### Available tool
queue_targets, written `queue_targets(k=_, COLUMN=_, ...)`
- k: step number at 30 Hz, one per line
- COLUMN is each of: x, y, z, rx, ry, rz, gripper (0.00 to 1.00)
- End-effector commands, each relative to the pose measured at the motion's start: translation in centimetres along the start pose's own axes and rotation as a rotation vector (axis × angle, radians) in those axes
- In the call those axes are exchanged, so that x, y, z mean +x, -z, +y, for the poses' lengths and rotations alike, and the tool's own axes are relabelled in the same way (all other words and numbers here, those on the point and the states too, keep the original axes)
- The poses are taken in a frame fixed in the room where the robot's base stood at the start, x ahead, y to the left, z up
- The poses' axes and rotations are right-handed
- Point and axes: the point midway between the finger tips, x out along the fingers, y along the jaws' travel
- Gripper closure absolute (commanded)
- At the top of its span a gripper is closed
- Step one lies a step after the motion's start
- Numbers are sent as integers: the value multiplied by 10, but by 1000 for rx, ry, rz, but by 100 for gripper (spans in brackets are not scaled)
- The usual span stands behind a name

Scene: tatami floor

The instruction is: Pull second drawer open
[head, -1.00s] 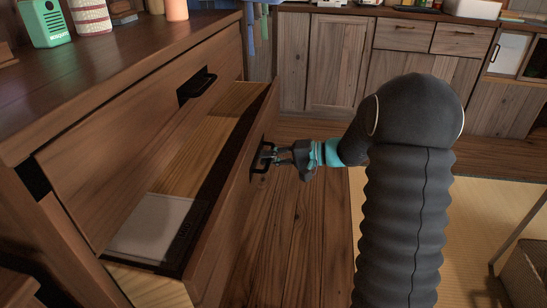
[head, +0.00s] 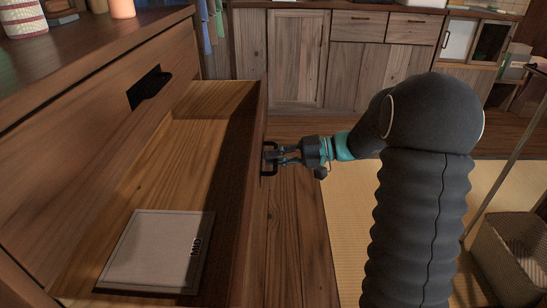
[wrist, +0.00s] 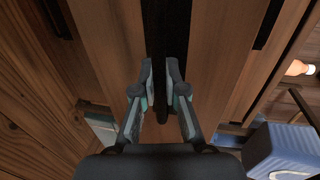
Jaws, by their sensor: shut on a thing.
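The second drawer (head: 190,150) stands well open below a shut upper drawer (head: 60,165) with a black handle (head: 150,88). My gripper (head: 272,156) is at the outer face of the open drawer, shut on its black handle (head: 264,170). In the wrist view my two fingers (wrist: 162,85) stand on either side of the dark handle bar (wrist: 165,40). Inside the drawer lies a flat grey-white box (head: 150,250) with dark lettering.
Wooden cabinets (head: 295,60) line the back wall. A wicker basket (head: 510,255) stands at the right on the tatami (head: 365,215). Bare plank floor (head: 295,225) lies beside the drawer. Cups (head: 122,8) stand on the dresser top.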

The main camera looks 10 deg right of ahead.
Motion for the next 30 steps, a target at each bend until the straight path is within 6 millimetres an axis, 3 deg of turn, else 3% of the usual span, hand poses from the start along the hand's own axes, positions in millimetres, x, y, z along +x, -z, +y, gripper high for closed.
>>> queue_targets(k=2, x=-1, y=0, z=0, rx=0, ry=0, rz=3, gripper=100)
queue_targets(k=3, x=-1, y=0, z=0, rx=0, ry=0, rz=3, gripper=82)
queue_targets(k=6, x=-1, y=0, z=0, rx=0, ry=0, rz=2, gripper=63)
queue_targets(k=14, x=0, y=0, z=0, rx=0, ry=0, rz=0, gripper=63)
queue_targets(k=19, x=-11, y=0, z=0, rx=0, ry=1, rz=2, gripper=63)
queue_targets(k=30, x=-80, y=1, z=0, rx=0, ry=1, rz=4, gripper=63)
